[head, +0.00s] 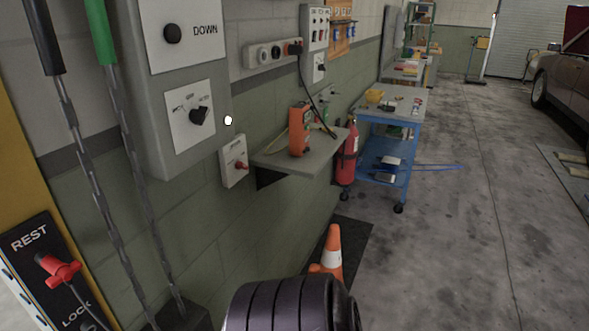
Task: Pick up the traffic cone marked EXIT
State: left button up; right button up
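An orange traffic cone (332,249) with a white band stands on the floor near the wall, low in the middle of the head view. A further orange patch shows at its lower left; I cannot tell whether it is a second cone. No EXIT lettering is readable on the visible orange and white surfaces. A dark banded rounded shape at the bottom edge hides the cone's base. Neither of my grippers is in view.
A grey wall shelf (318,160) holds an orange device (299,130). A red fire extinguisher (347,155) and a blue wheeled cart (376,177) stand beyond the cone. A control box (148,90) juts from the wall at left. Open concrete floor lies to the right.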

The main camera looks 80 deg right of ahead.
aim_at(330, 260)
jog(key=z, duration=3.1)
jog(key=u, duration=1.1)
jog(key=i+l+u, duration=0.15)
jog(key=l+u, duration=0.25)
jog(key=l, duration=0.15)
jog(key=i+l+u, duration=0.1)
jog(key=l+u, duration=0.3)
jog(key=l, duration=0.15)
jog(key=l+u, duration=0.35)
jog(key=l, duration=0.25)
jog(key=k+l+u, duration=0.1)
jog(key=l+u, duration=0.3)
jog(key=l, duration=0.15)
